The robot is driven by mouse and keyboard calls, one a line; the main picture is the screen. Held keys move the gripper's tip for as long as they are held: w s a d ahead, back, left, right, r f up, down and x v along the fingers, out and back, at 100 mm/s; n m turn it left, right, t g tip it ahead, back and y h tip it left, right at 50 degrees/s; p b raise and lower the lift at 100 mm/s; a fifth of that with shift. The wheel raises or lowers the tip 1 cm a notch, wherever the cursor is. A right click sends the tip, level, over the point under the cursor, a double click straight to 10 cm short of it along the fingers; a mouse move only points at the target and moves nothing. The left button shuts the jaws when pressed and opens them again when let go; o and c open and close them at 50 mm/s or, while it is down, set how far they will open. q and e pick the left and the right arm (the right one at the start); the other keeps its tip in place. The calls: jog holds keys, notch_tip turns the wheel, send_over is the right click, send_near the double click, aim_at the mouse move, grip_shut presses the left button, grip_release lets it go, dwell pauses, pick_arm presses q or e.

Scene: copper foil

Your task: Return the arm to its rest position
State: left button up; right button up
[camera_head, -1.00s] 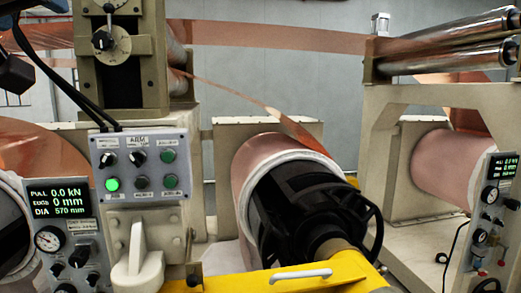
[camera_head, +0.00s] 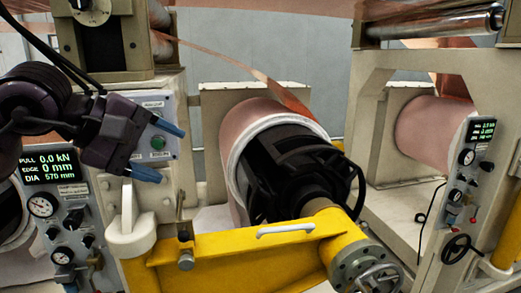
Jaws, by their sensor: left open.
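My left arm comes in from the left edge. My left gripper (camera_head: 158,153) is open, with two blue-tipped fingers apart and nothing seen between them. My right gripper is not in view.
A copper foil roll (camera_head: 250,125) on a black chuck (camera_head: 290,175) stands in the middle behind a yellow beam (camera_head: 230,255). A display (camera_head: 47,168) reads 0.0 kN. A white lever (camera_head: 128,220) stands below my gripper. Another roll (camera_head: 425,130) is at right.

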pick_arm(q)
jog(key=s+d+f+n+g+h, duration=0.1)
jog(key=d+f+n+g+h, duration=0.25)
jog(key=f+n+h, duration=0.7)
jog(key=s+a+f+m+t+y, duration=0.1)
jog(key=a+f+m+t+y, duration=0.45)
jog(key=f+m, duration=0.45)
jog(key=s+a+f+m+t+y, duration=0.1)
jog(key=a+f+m+t+y, duration=0.4)
jog(key=f+m, duration=0.4)
jog(key=s+a+f+m+t+y, duration=0.1)
jog(key=a+f+m+t+y, duration=0.4)
jog(key=f+m, duration=0.5)
jog(key=s+f+n+g+y, duration=0.4)
jog(key=s+f+n+g, duration=0.2)
jog(key=s+f+n, duration=0.4)
notch_tip(320, 180, down, 5)
jog(key=shift+s+a+r+g, duration=0.15)
jog(key=shift+s+a+g, duration=0.15)
jog(key=shift+s, duration=0.8)
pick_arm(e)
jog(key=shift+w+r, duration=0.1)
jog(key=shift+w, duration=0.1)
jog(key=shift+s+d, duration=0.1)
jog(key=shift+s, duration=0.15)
